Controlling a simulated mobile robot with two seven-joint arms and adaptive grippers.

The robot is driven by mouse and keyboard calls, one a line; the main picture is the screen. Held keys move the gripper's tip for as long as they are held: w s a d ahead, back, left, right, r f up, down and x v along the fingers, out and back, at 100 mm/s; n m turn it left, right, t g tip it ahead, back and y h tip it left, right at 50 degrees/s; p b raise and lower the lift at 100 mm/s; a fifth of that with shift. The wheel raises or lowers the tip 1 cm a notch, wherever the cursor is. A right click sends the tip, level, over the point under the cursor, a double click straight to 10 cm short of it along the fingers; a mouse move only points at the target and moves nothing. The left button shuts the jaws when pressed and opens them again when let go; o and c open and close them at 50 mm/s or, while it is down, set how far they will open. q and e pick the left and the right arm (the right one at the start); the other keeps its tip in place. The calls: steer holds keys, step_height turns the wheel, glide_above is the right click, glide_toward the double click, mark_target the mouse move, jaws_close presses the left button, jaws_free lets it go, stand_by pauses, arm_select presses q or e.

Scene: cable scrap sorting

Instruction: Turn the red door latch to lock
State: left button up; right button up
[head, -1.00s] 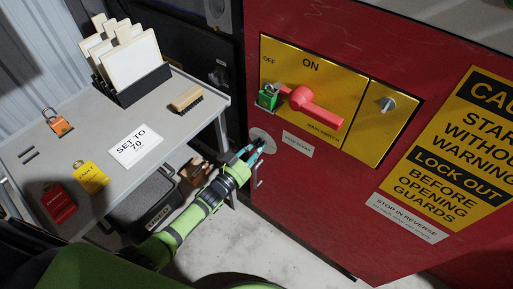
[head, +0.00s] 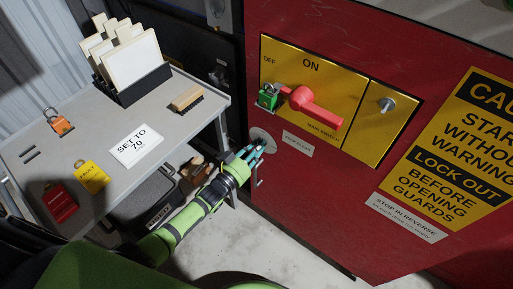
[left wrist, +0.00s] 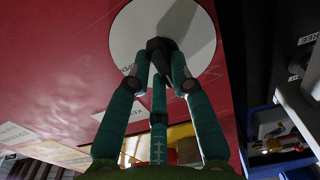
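The red cabinet door (head: 290,200) carries a round pale plate (head: 262,136) low on its left side, with a latch there. In the left wrist view, the plate (left wrist: 190,30) has a small dark latch knob (left wrist: 158,44) at its lower middle. My left gripper (head: 258,150) is at this plate, its teal fingers partly covering it. In the left wrist view, the fingertips of the left gripper (left wrist: 161,62) close in around the dark knob and seem to touch it. The knob's far side is hidden. My right gripper is in neither view.
A yellow panel (head: 350,75) with a red switch handle (head: 316,106) and green padlock (head: 268,97) is above the latch. A grey table (head: 195,125) with tags, padlocks and a brush stands left. A metal door handle (head: 257,172) is just below the gripper.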

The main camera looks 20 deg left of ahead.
arm_select(q)
steer(key=o, duration=0.3)
steer(key=shift+s, duration=0.1)
steer(key=v, duration=1.1)
steer(key=shift+s+a, duration=0.15)
steer(key=shift+s, duration=0.25)
steer(key=s+a+f+n+g+y+p, duration=0.1)
steer(key=s+a+f+g+y+p, duration=0.15)
steer(key=s+f, duration=0.45)
steer(key=s+a+f+g+y+p, duration=0.1)
steer(key=s+f+g+y, duration=0.2)
steer(key=f, duration=0.7)
steer(key=s+f+g+p, duration=0.1)
steer(key=s+f+g, duration=0.2)
steer(key=s, duration=0.5)
steer(key=s+d+f+g+p, duration=0.1)
steer(key=s+f+g, duration=0.3)
steer(key=s, duration=0.5)
steer(key=s+f+g+p, duration=0.1)
steer(key=s+f+g, duration=0.2)
steer(key=s, duration=0.6)
steer(key=shift+d+f+g+y, duration=0.25)
steer(key=shift+f+y, duration=0.1)
steer(key=shift+f, duration=0.2)
